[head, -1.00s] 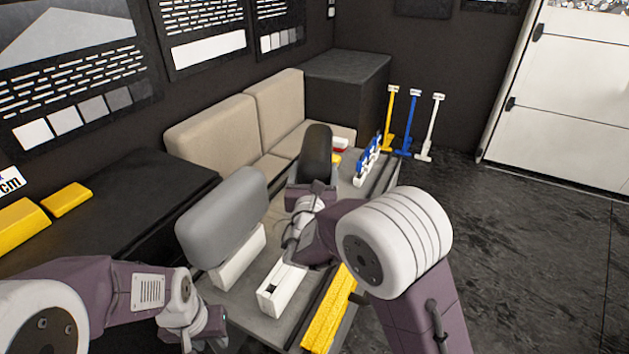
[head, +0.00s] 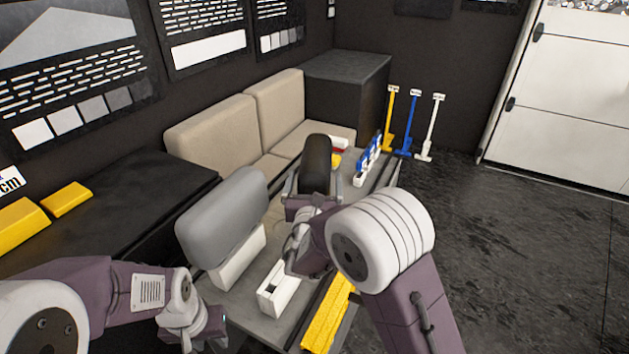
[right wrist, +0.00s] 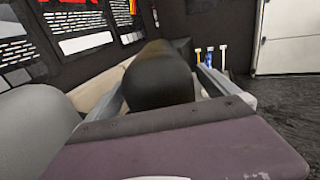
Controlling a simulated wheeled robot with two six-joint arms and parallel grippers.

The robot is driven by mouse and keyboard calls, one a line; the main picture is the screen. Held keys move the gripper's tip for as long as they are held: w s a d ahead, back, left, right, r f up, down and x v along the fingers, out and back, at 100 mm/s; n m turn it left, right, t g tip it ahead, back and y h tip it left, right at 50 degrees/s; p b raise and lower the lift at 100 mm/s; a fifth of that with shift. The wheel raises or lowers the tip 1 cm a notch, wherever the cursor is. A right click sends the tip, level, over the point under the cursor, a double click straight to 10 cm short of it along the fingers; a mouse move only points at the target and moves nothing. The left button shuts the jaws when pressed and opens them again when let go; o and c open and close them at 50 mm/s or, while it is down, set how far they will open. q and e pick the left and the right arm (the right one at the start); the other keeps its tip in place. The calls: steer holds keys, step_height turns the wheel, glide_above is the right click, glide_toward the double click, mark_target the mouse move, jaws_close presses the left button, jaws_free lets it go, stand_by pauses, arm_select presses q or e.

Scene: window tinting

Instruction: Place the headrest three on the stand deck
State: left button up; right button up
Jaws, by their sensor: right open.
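A dark, rounded headrest (head: 316,160) stands over the grey deck (head: 240,310) in the head view. My right gripper (head: 313,188) is open, with a finger on each side of it. In the right wrist view, the dark headrest (right wrist: 158,78) shows between the spread fingers (right wrist: 160,92). Its underside is hidden by my gripper, so I cannot tell what it rests on. A larger grey headrest (head: 222,215) stands on a white block at the left. My left gripper (head: 218,325) is low at the left; its fingers are unclear.
A white slotted block (head: 280,296) and a yellow bar (head: 328,315) lie near the front of the deck. A blue and white rack (head: 368,160) stands toward the back. A beige seat (head: 215,135) is behind the deck. Dark floor (head: 520,240) is clear at the right.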

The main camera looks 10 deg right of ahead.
steer(key=s+a+b, duration=0.1)
steer(key=s+a, duration=0.1)
steer(key=s, duration=0.9)
steer(key=shift+s+a, duration=0.2)
steer(key=shift+s, duration=0.05)
